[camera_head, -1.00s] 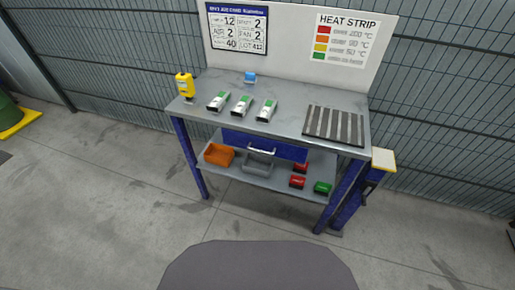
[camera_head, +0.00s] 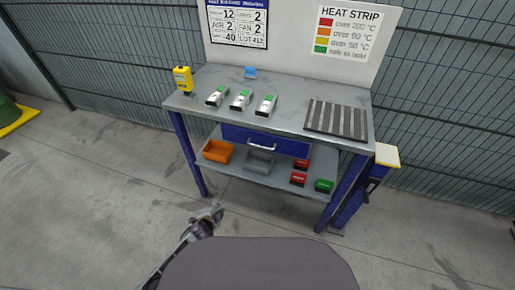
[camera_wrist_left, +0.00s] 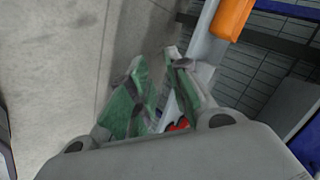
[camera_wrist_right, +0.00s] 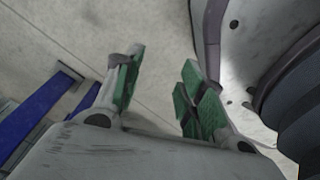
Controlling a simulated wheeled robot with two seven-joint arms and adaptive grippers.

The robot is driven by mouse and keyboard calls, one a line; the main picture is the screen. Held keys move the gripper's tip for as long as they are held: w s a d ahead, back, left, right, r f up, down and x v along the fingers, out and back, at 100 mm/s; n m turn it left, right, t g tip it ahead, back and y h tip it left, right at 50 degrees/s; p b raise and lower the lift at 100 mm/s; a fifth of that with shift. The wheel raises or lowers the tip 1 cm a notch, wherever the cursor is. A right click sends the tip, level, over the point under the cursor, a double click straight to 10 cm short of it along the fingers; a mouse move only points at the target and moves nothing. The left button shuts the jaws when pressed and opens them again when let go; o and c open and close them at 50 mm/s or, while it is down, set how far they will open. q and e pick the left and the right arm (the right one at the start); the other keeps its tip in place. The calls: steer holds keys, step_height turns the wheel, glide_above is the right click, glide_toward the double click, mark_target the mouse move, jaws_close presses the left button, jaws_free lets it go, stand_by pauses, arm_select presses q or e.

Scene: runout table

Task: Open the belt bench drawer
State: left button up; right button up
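The belt bench drawer (camera_head: 291,147) has a blue front under the grey worktop and looks shut. Its light bar handle (camera_head: 262,146) is at the middle of the front. My left gripper (camera_head: 215,213) is in front of the bench, low and left of the handle, apart from it. In the left wrist view its green-padded fingers (camera_wrist_left: 155,62) are spread with nothing held. My right gripper (camera_wrist_right: 161,62) is outside the head view. Its fingers are open and empty over the floor, with blue bench parts at the left.
An orange bin (camera_head: 218,151), a grey bin (camera_head: 259,161) and small red and green items stand on the lower shelf. The worktop (camera_head: 290,88) carries a yellow device (camera_head: 183,79), several small items and a striped mat (camera_head: 336,120). Blue legs flank the drawer. Floor in front is clear.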

arm_select(q)
steer(key=w+d+r+m+t+h+b, duration=0.1)
steer(key=w+d+r+m, duration=0.1)
steer(key=d+r, duration=0.35)
steer(key=w+d+r+m+t+h+b, duration=0.1)
steer(key=w+d+r+m+t, duration=0.1)
steer(key=r, duration=0.7)
steer(key=m+t+h+b, duration=0.2)
steer(key=m, duration=0.2)
glide_toward(257, 146)
steer(key=s, duration=0.3)
steer(key=shift+s+a+r, duration=0.1)
steer(key=shift+a+r, duration=0.1)
steer(key=shift+a, duration=0.15)
arm_select(e)
steer(key=w+a+r, duration=0.3)
steer(key=w, duration=0.3)
steer(key=shift+a+r, duration=0.2)
steer(key=shift+a, duration=0.1)
